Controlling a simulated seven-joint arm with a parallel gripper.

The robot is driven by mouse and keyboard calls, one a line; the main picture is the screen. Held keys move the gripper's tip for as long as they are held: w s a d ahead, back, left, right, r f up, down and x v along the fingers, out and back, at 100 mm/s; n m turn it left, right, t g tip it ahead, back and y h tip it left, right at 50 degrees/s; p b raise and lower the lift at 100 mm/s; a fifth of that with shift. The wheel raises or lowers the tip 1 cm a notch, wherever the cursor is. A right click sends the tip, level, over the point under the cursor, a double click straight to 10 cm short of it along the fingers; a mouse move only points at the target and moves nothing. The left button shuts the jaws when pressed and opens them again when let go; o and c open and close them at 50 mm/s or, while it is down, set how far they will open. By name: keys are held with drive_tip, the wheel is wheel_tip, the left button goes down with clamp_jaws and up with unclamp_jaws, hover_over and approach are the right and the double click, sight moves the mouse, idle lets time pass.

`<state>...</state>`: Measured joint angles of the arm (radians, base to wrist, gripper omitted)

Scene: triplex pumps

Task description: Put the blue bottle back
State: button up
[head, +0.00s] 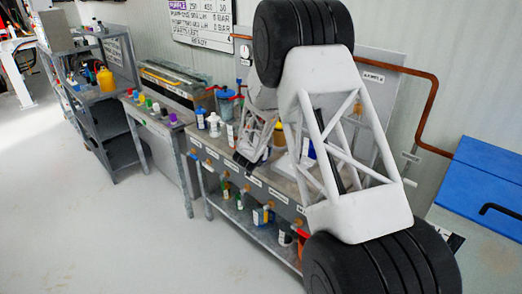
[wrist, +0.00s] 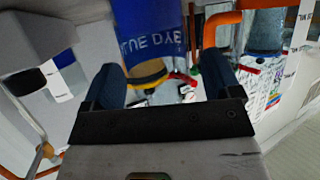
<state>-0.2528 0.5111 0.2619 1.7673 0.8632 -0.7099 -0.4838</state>
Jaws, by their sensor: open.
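My gripper (wrist: 162,76) is open in the wrist view, its two dark blue fingers apart. Between and beyond them is a blue container (wrist: 150,28) with partly cut-off lettering that ends in "DYE". A yellow-orange band (wrist: 147,76) shows under it. I cannot tell whether it is the blue bottle, and I see nothing held. In the head view my gripper (head: 246,162) is low over the grey bench (head: 222,148), partly hidden by my arm. A small blue item (head: 308,149) shows through my arm's frame, mostly hidden.
Several bottles stand on the lower shelf (head: 236,215). A copper pipe (head: 431,110) runs along the wall. A blue box (head: 487,180) is at the right. The floor is clear.

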drive_tip(key=v, duration=1.1)
idle(0.9)
drive_tip(key=s+d+r+n+g+y, duration=0.1)
drive_tip(key=s+d+r+g+y, duration=0.15)
drive_tip(key=s+r, duration=0.65)
drive_tip(key=s+d+r+n+g+y, duration=0.1)
drive_tip(key=s+d+r+n+y, duration=0.2)
drive_tip(key=s+r, duration=0.7)
drive_tip(key=s+d+r+g, duration=0.1)
drive_tip(key=s+d, duration=0.3)
drive_tip(key=s, duration=0.8)
drive_tip(key=s+d+r+g+h, duration=0.1)
drive_tip(key=s+d+g, duration=0.2)
drive_tip(key=s, duration=1)
drive_tip(key=s+d+r+g, duration=0.1)
drive_tip(key=s+d, duration=0.5)
drive_tip(key=s, duration=0.6)
drive_tip(key=shift+s+d+r+m+g, duration=0.3)
drive_tip(key=shift+s+d+g, duration=0.1)
drive_tip(key=shift+g, duration=0.45)
drive_tip(key=shift+h, duration=0.25)
